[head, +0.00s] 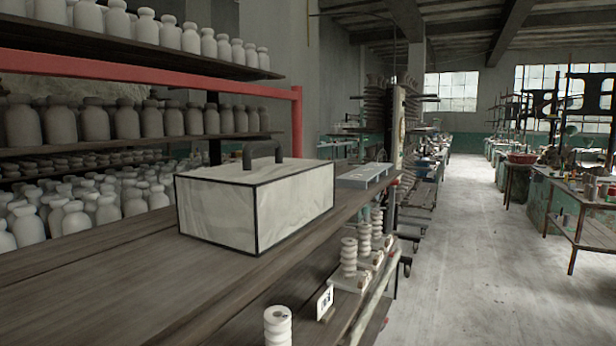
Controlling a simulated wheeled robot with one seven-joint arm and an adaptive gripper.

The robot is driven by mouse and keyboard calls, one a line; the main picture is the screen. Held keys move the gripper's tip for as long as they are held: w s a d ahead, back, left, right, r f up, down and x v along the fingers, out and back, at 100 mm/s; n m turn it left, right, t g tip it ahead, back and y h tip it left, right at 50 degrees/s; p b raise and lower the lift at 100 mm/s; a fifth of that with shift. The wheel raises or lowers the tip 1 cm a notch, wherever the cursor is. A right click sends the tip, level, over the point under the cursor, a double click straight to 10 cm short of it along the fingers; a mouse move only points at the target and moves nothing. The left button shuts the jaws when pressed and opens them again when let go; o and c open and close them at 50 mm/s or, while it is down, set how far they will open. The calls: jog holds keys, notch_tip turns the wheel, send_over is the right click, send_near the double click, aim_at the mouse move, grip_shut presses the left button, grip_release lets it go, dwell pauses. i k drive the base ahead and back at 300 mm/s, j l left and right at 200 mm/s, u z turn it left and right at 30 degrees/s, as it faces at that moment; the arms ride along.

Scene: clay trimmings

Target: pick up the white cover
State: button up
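The white cover (218,212) looks like a box with marbled white sides and black edges. It stands upright on the wooden bench (110,290), near the bench's right edge. A dark arched handle (263,150) rises from its top. Whatever may be under the cover is hidden. My gripper is not in view.
A flat grey-blue box (364,176) sits behind the cover on the bench. Shelves of pale jars (95,122) with a red rail (150,75) stand at left. White ribbed pieces (349,258) and a small card (325,302) are below right. The front bench top is clear.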

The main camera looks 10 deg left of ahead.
aim_at(249, 207)
jog(key=i+l+u, duration=0.2)
jog(key=u, duration=0.3)
jog(key=i+l+u, duration=0.3)
jog(key=u, duration=0.15)
jog(key=i+l+u, duration=0.2)
jog(key=l+u, duration=0.3)
jog(key=i+l+u, duration=0.15)
jog(key=l+u, duration=0.15)
jog(key=u, duration=0.15)
